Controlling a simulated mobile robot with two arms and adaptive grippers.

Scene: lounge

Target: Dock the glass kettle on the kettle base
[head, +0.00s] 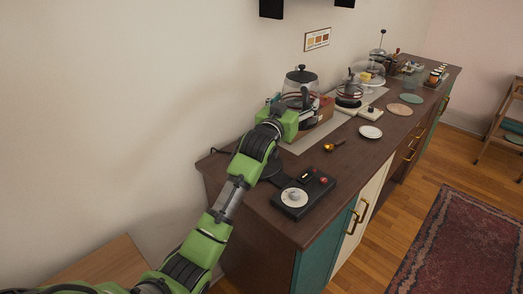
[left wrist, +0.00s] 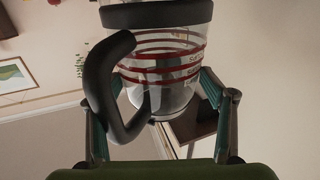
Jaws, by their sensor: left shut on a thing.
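The glass kettle (head: 301,97), with black lid and handle, is held upright by my left gripper (head: 288,116) above the back of the counter. In the left wrist view the kettle (left wrist: 170,62) shows red rings and a black handle between the two fingers of my left gripper (left wrist: 160,100), which are shut around its body. A dark round disc with a cord to the wall side, likely the kettle base (head: 291,165), lies on the counter, partly hidden behind my left arm. Nothing sits on its visible part. My right gripper is not in view.
A black scale (head: 320,187) with a white dish (head: 294,197) lies near the counter's front end. A small brown scoop (head: 334,146), a white plate (head: 370,131) and a second glass pot (head: 349,92) are farther along.

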